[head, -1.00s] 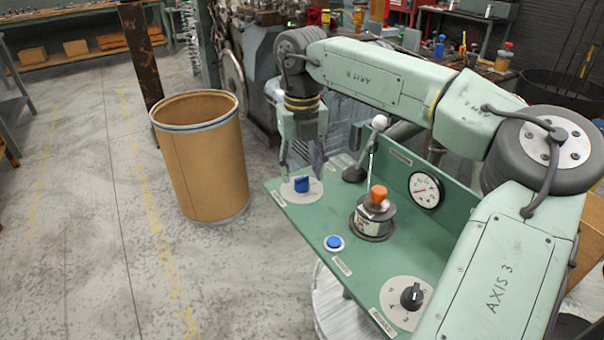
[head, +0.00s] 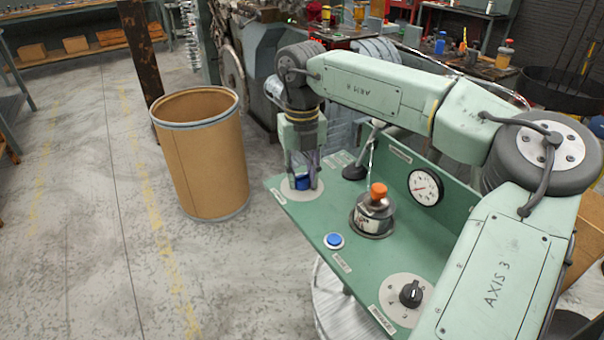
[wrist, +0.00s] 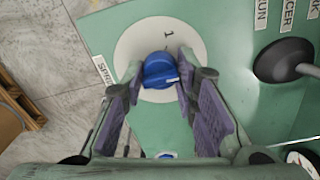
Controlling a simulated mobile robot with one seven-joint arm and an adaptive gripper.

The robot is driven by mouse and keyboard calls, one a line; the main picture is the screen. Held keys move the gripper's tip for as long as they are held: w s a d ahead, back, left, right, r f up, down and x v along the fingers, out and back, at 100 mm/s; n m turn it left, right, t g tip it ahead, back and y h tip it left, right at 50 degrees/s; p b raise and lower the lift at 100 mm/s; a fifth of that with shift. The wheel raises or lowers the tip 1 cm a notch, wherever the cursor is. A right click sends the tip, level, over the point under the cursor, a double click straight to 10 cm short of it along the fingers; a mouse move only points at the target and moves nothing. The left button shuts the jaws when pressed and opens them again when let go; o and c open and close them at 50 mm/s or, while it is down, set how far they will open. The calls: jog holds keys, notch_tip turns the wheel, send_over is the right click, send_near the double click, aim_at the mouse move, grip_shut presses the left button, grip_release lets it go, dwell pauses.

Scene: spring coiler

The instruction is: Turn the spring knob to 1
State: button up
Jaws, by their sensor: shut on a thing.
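The blue spring knob (wrist: 158,70) sits on a round white dial plate (wrist: 130,42) at the panel's left corner. A label partly reading "SPRIN" is beside it. In the wrist view a "1" is printed on the dial beyond the knob, and a white mark on the knob points to the right, not at the 1. My gripper (head: 303,184) points down over the knob in the head view, its fingers on either side and hiding part of it. In the wrist view the fingers (wrist: 160,84) are closed on the knob's sides.
The green panel (head: 310,222) also carries a blue button (head: 334,241), a black selector knob (head: 411,293), an orange-topped part (head: 376,208), a gauge (head: 426,187) and a black-based lever (head: 354,172). A brown drum (head: 205,160) stands left on open floor.

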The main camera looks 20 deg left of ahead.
grip_shut()
jog(key=shift+n, duration=0.4)
jog(key=n, duration=0.4)
jog(key=shift+n, duration=0.4)
jog(key=n, duration=0.6)
jog(key=shift+p, duration=0.35)
jog(key=shift+n, duration=0.3)
jog(key=o, duration=0.8)
grip_release()
jog(key=shift+c, duration=0.2)
